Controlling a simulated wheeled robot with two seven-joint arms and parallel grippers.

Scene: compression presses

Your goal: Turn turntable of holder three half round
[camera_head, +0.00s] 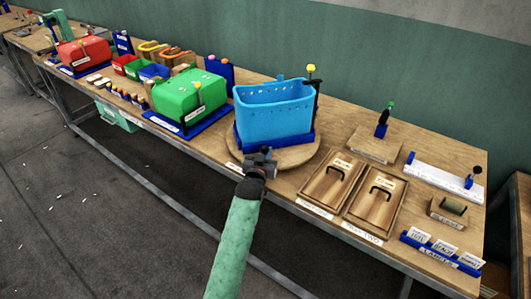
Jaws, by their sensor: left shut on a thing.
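The turntable (298,157) is a round wooden disc on the bench near the middle of the view. A light blue open bin (275,110) with holes near its rim stands on it in a dark blue holder (302,139). A dark post with a yellow knob (311,68) rises at the holder's right side. My left gripper (261,158) is at the front edge of the turntable, below the bin, and is shut on the turntable's rim. The gripper hides that part of the rim. My right gripper is not in view.
A green box (188,92) in a blue holder stands left of the turntable, and a red box (84,51) farther left. Two wooden trays with dark handles (331,185) lie close on the right. A label rack (440,252) is at the right front corner.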

